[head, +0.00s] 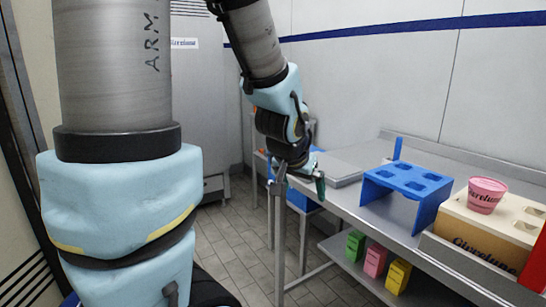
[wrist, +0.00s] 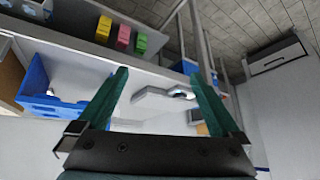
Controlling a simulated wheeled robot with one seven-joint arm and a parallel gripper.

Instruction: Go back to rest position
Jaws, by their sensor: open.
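My gripper (head: 298,186) hangs at the end of my raised arm in the head view, left of the metal table and near its left end. In the wrist view its two green fingers (wrist: 158,76) are spread wide apart, with nothing held between them. A pink cup (head: 487,195) stands upright in a beige holder box (head: 470,228) on the right part of the table. A blue stand with holes (head: 408,178) is on the table between my gripper and the holder; it also shows at the left of the wrist view (wrist: 38,88).
The metal table (head: 375,222) runs along the right wall. A flat grey device (head: 338,172) lies at its far end. Green (head: 354,243), pink (head: 375,260) and yellow (head: 398,275) boxes stand on the lower shelf. The tiled floor (head: 235,245) left of the table is clear.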

